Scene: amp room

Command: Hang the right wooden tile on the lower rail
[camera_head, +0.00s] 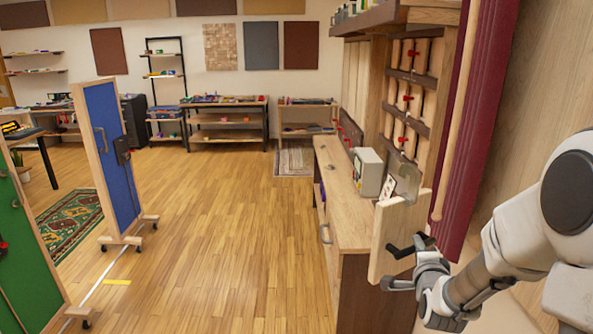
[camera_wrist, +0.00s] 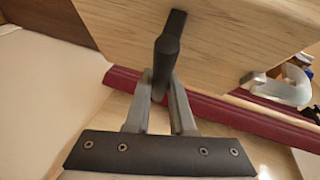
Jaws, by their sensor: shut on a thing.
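A pale wooden tile (camera_head: 389,229) stands roughly upright, tilted, in front of the wooden counter in the head view. It carries a black handle (camera_head: 399,251) on its near face and a grey metal bracket (camera_head: 407,184) at its top. My gripper (camera_head: 412,270) is at this handle. In the wrist view, the gripper (camera_wrist: 160,88) is shut on the black handle (camera_wrist: 170,42), with the tile (camera_wrist: 225,45) filling the upper part. Dark horizontal rails (camera_head: 408,116) cross the wall unit behind; I cannot tell which one is the lower rail.
A light box-shaped device (camera_head: 368,172) stands on the counter (camera_head: 338,190) beside the tile. A dark red panel (camera_head: 487,120) stands at the right, close to my arm. A blue panel on wheels (camera_head: 112,150) stands at the left. The wooden floor in the middle is clear.

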